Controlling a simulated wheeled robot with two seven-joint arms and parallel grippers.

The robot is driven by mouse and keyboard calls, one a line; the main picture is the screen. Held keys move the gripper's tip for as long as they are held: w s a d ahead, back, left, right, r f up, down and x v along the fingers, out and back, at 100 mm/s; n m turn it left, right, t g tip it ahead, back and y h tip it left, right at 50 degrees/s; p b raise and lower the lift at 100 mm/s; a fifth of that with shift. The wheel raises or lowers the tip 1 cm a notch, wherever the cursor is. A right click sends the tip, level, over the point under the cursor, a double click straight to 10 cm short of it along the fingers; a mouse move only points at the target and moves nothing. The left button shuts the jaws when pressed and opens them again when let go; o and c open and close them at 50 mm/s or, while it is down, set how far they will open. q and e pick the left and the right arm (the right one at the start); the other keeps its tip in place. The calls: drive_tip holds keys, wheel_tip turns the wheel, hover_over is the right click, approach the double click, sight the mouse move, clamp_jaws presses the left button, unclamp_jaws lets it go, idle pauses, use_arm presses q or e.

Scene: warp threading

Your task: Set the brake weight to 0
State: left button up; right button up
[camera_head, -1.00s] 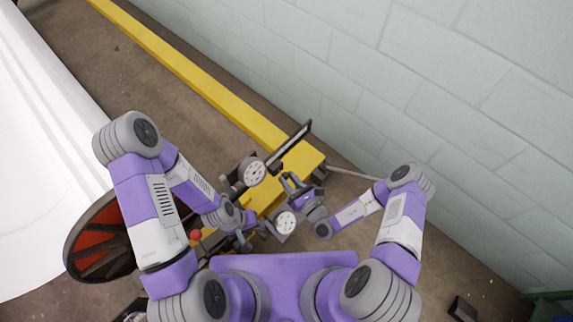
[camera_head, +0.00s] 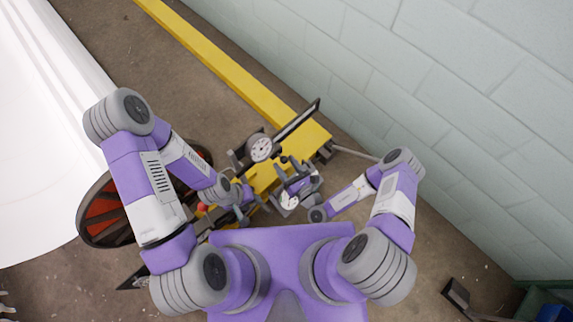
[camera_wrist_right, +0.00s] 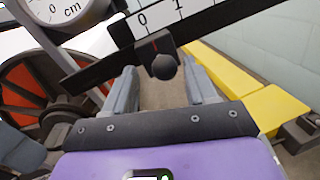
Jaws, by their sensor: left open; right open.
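The brake weight shows in the right wrist view as a dark slider with a round black knob (camera_wrist_right: 164,66) and a red mark, on a bar with a number scale (camera_wrist_right: 162,17). The red mark stands slightly right of the 0 and left of the 1. My right gripper (camera_wrist_right: 162,88) is open, with one finger on each side of the knob; contact cannot be told. In the head view my right gripper (camera_head: 282,178) is over the yellow machine, and the knob is too small to make out. My left gripper (camera_head: 250,206) is open over the machine's left part.
A yellow beam (camera_head: 215,70) runs along the pale block wall (camera_head: 430,80). A red-and-black wheel (camera_head: 105,217) and a white roll (camera_head: 45,130) stand left.

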drive_tip(key=shift+s+d, duration=0.1)
drive_tip(key=p+v, duration=0.1)
drive_tip(key=v, duration=0.6)
drive_tip(key=shift+s+p, duration=0.2)
drive_tip(key=shift+p, duration=0.1)
drive_tip(key=shift+r, duration=0.1)
